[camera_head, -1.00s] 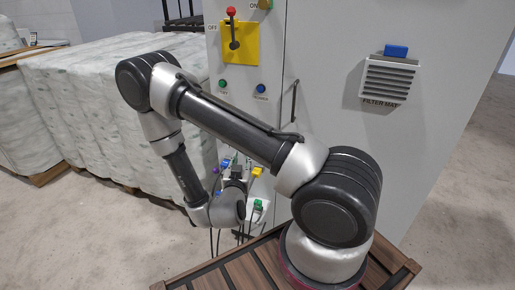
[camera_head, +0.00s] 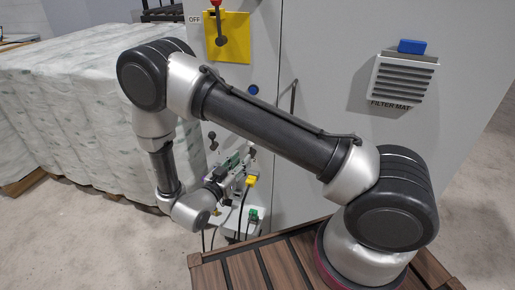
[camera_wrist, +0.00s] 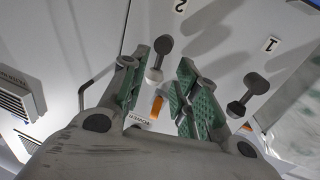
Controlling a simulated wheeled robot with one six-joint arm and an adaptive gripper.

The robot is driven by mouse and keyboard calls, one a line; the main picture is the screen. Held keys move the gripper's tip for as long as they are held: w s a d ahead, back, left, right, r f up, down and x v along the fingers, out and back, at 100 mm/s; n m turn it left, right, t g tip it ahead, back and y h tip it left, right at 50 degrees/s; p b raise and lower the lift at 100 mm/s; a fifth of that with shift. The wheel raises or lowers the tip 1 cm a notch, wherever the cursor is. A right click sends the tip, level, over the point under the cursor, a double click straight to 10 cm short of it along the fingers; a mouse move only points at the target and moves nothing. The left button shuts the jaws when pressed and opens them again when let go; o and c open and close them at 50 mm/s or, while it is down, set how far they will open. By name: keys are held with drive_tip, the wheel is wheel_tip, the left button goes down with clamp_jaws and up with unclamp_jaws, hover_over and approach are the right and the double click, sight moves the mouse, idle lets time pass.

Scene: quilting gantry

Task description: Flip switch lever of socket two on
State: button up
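The switch lever of socket two, a dark knob on a short stem (camera_wrist: 163,46), stands below the label "2" in the wrist view. Its pale round base is just beyond my gripper (camera_wrist: 158,88). My gripper is open, with green-padded fingers on either side of the lever's line; I cannot tell whether either touches it. A second, similar lever (camera_wrist: 254,85) by the label "1" is outside the right finger. In the head view my gripper (camera_head: 231,166) is close to the panel, and a lever (camera_head: 212,138) shows to its left.
A yellow plug (camera_head: 251,181) and a green plug (camera_head: 253,215) with hanging cables are below and right of my gripper. The grey cabinet (camera_head: 330,105) carries a yellow switch plate (camera_head: 236,45) and a filter vent (camera_head: 403,79). Wrapped pallets (camera_head: 75,95) stand left.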

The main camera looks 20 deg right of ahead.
drive_tip(key=x, duration=0.7)
drive_tip(key=shift+w+d, duration=0.25)
drive_tip(key=shift+d, duration=0.05)
clamp_jaws()
drive_tip(key=shift+m, duration=0.3)
unclamp_jaws()
drive_tip(key=v, duration=1.2)
